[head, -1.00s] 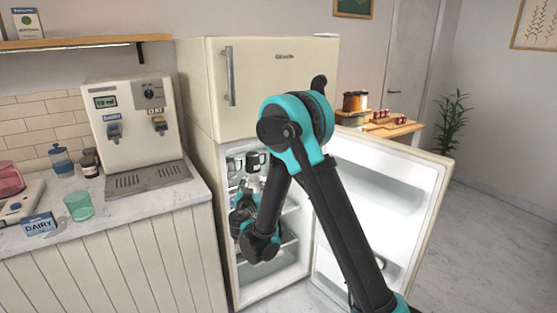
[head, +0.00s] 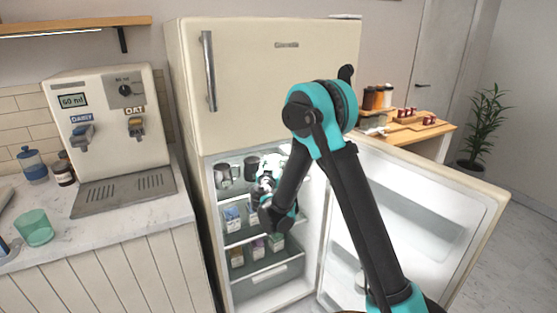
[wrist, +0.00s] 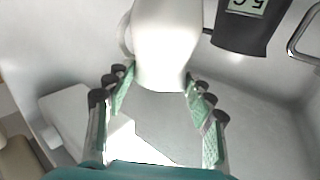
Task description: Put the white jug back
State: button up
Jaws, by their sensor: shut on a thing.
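The white jug (wrist: 165,45) shows in the wrist view, between the two green-padded fingers of my gripper (wrist: 157,82). My gripper is shut on it; the jug's top end is cut off by the frame edge. In the head view my gripper (head: 268,178) is inside the open fridge (head: 262,80), at upper-shelf height. There the arm covers much of it, and the jug's outline is hard to tell. I cannot tell whether the jug touches the shelf.
A metal jug (head: 222,176) and a dark jug (head: 250,168) stand on the upper shelf, left of my gripper. Several cartons (head: 233,217) stand on lower shelves. The fridge door (head: 425,215) stands open at right. A dark thing with a small display (wrist: 245,25) is close beside the white jug.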

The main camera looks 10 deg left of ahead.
jog(key=shift+w+d+f, duration=0.1)
jog(key=shift+w+f, duration=0.5)
jog(key=shift+w, duration=1.45)
jog(key=shift+w+a+f, duration=0.1)
jog(key=shift+w+f, duration=0.45)
jog(key=shift+w, duration=1.55)
jog(key=shift+w+d+f, duration=0.1)
jog(key=shift+w+f, duration=0.5)
jog(key=shift+w, duration=1.45)
jog(key=shift+f, duration=0.15)
jog(key=o, duration=1.5)
jog(key=shift+c, duration=0.2)
jog(key=s, duration=1.2)
